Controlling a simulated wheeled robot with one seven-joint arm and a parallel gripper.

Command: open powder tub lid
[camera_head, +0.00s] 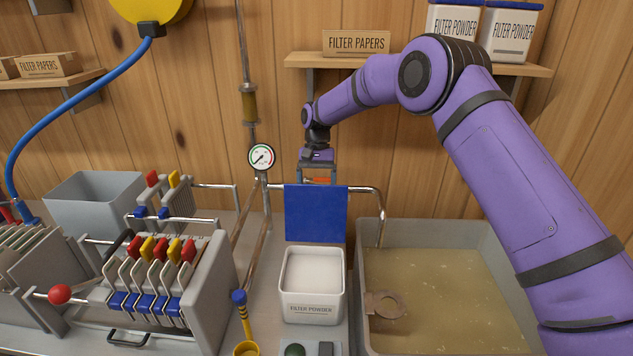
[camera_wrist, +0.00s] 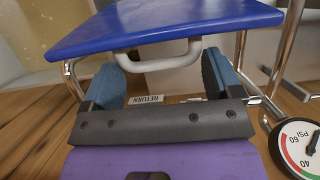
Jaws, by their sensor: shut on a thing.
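The powder tub (camera_head: 312,305) is a white square tub labelled "FILTER POWDER", with white powder inside its open top. Its blue lid (camera_head: 316,213) stands upright at the tub's back edge, clear of the opening. In the wrist view the lid (camera_wrist: 165,28) fills the top, with a pale loop handle (camera_wrist: 157,62) on its near edge. My gripper (camera_head: 317,180) is just behind and above the lid's top edge, partly hidden by it. In the wrist view its blue fingers (camera_wrist: 160,75) sit at either side of the handle, shut on it.
A metal pipe (camera_head: 365,190) and a pressure gauge (camera_head: 261,157) are close to my gripper. A basin (camera_head: 495,240) of murky liquid is right of the tub. The filter press (camera_head: 205,290) and a yellow scoop (camera_head: 246,320) are left. A shelf (camera_head: 400,66) hangs above.

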